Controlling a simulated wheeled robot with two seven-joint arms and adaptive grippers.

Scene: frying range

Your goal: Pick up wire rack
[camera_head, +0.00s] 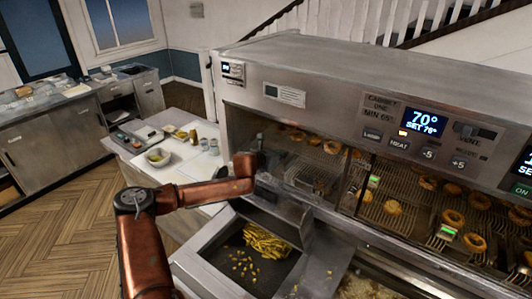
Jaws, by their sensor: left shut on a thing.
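My left arm comes in from the lower left, copper-coloured, and its dark gripper (276,176) is at the left end of the glass-fronted heated cabinet. The gripper is shut on a grey wire rack (316,178) just to its right. The rack looks empty. The fingertips are small and dark here, so the exact grip point is hard to see. My right gripper is out of view.
A fry station (228,262) with a pile of fries (266,243) lies below the gripper. The steel cabinet (300,70) holds onion rings (392,207) on racks. A white counter (185,165) with bowls stands behind the arm. Floor is clear at left.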

